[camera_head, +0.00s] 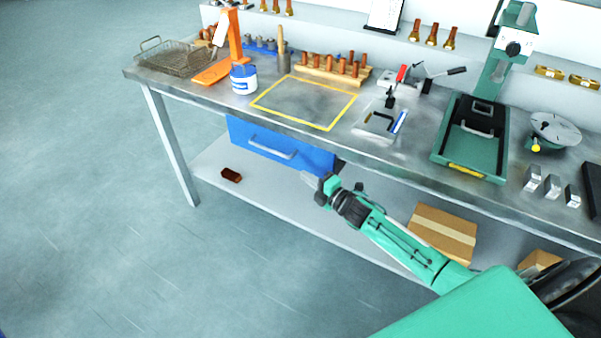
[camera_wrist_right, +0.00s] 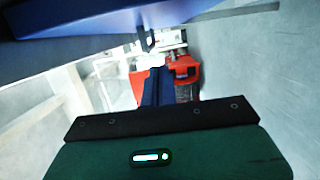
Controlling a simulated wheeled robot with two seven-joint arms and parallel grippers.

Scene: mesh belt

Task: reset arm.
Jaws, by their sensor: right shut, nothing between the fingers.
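My right arm, green and black, reaches in from the lower right in the head view. Its gripper (camera_head: 309,178) is in front of the workbench's edge, near the blue drawer unit (camera_head: 280,148) under the tabletop, and holds nothing. In the right wrist view the fingers of the right gripper (camera_wrist_right: 157,75) are together, with nothing between them. My left gripper is in neither view.
The metal workbench (camera_head: 205,98) carries a wire basket (camera_head: 175,58), a blue-and-white jar (camera_head: 243,78), a yellow-outlined area (camera_head: 305,102) and a green machine (camera_head: 470,140). A cardboard box (camera_head: 442,232) lies on the lower shelf. Floor at left is clear.

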